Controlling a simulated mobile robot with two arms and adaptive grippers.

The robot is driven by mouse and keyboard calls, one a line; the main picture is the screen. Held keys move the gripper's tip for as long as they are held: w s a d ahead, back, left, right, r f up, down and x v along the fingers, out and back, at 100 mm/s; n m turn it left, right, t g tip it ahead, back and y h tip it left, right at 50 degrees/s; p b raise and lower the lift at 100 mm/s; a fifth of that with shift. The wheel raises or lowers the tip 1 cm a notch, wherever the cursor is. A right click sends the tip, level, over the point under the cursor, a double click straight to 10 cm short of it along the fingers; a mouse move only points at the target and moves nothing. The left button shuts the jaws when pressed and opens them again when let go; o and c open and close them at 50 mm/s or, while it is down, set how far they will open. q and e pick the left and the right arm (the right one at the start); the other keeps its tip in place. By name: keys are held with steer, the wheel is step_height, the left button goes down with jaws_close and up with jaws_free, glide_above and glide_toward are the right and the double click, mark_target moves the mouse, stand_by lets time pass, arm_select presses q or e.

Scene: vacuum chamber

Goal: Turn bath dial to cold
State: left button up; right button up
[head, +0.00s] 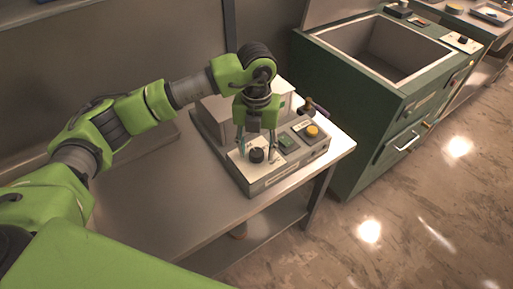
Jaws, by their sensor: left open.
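The bath dial looks to be the round black knob (257,155) on the white panel of a grey bench unit (262,185). My left gripper (256,150) points down over this panel with its two fingers apart, one on each side of the knob. I cannot tell whether the fingers touch it. The marks around the knob are too small to read, so its setting cannot be told. My right gripper is not in view.
A green switch (285,140) and a yellow button (312,131) sit right of the knob. A purple-handled tool (315,108) is behind them. The metal table (150,222) is bare at left. A green cabinet with an open basin (380,50) stands at right.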

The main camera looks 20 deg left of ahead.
mark_target(257, 152)
arm_select(q)
step_height(257, 152, up, 12)
stand_by(0.4)
steer(key=shift+f, duration=0.15)
